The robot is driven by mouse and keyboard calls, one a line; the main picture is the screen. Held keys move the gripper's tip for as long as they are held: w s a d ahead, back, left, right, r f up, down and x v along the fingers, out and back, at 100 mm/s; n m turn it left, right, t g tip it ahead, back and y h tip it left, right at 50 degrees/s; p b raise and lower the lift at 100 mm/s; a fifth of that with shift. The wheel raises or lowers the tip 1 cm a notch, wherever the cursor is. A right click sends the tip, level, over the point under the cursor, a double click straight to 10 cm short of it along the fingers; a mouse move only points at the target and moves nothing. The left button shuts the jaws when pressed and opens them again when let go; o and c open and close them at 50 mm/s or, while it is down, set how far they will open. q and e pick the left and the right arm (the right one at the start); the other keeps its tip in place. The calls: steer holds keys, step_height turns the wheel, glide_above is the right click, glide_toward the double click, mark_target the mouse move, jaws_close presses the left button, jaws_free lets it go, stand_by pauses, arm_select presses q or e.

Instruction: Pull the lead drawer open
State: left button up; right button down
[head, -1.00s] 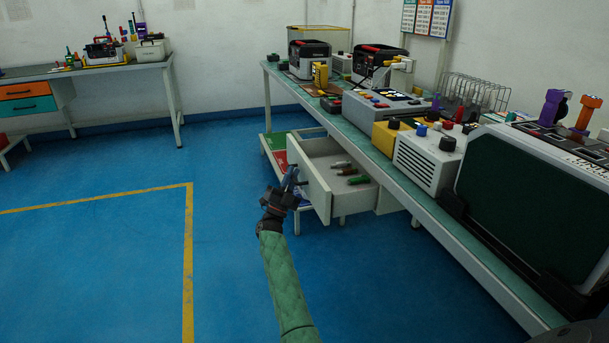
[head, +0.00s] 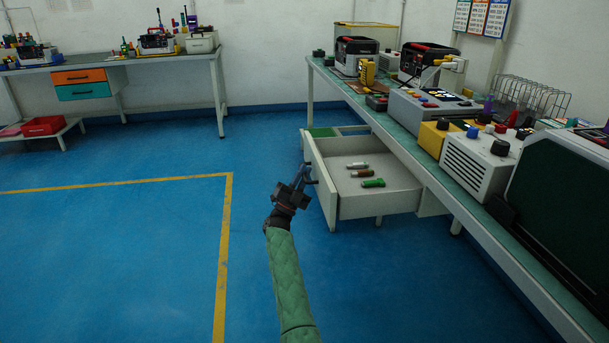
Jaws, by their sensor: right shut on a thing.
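The white lead drawer (head: 395,203) under the long bench is pulled well out, with its interior showing. Its front panel (head: 319,184) faces left, toward my right gripper. Inside lie a green item (head: 373,183), a brown one (head: 363,173) and a pale one (head: 357,165). My right gripper (head: 302,178) is shut on the drawer's handle, at the outer face of the front panel. The jaws cover most of the handle. My left gripper is out of view.
The bench (head: 415,140) carries instruments, including a white box with knobs (head: 476,160) and a large dark-green panel (head: 570,200). Blue floor is clear left of the drawer, with a yellow line (head: 225,250). Another bench with orange (head: 79,76) and teal drawers stands far left.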

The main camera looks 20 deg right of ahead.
steer(key=c, duration=1.8)
jaws_free()
steer(key=shift+v, duration=3.9)
